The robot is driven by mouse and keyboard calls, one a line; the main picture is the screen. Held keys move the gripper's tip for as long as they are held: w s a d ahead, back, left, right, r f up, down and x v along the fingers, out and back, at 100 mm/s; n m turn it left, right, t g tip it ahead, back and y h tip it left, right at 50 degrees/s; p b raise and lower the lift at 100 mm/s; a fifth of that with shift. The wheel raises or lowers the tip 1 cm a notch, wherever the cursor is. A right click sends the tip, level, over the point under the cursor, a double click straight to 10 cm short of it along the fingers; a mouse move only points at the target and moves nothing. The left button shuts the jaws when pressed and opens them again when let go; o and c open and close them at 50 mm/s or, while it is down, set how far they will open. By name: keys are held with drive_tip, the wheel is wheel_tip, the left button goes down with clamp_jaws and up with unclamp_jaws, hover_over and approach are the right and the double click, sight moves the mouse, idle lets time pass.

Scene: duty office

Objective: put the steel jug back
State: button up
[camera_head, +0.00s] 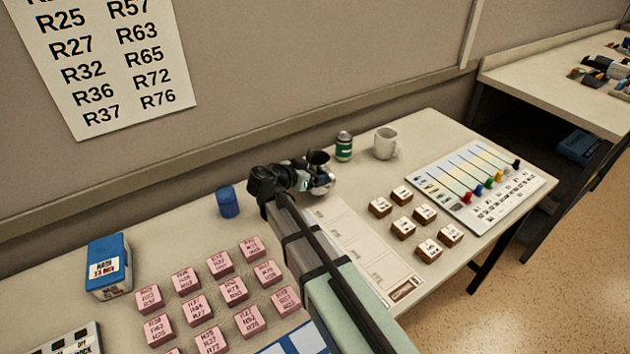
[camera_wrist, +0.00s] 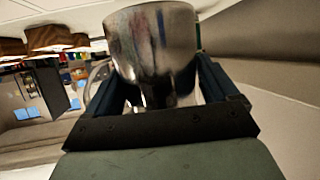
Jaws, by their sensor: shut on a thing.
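The steel jug (camera_wrist: 152,45) is a shiny metal vessel between my gripper's fingers in the wrist view. In the head view the jug (camera_head: 318,158) shows at the end of my arm, partly hidden by the gripper. My gripper (camera_head: 312,180) is shut on the jug, near the back of the table. Whether the jug touches the table I cannot tell. A white sheet with marked boxes (camera_head: 345,228) lies on the table in front of the gripper, partly covered by my arm.
A green can (camera_head: 344,147) and a white mug (camera_head: 385,144) stand just right of the jug. A blue cup (camera_head: 227,202) stands to the left. Pink labelled blocks (camera_head: 233,291), brown blocks (camera_head: 425,215), a blue box (camera_head: 108,266) and a slider board (camera_head: 475,185) take up other table space.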

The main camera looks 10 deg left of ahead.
drive_tip(key=shift+f, duration=1.75)
drive_tip(key=shift+f, duration=0.1)
drive_tip(key=o, duration=1.1)
drive_tip(key=v, duration=1.2)
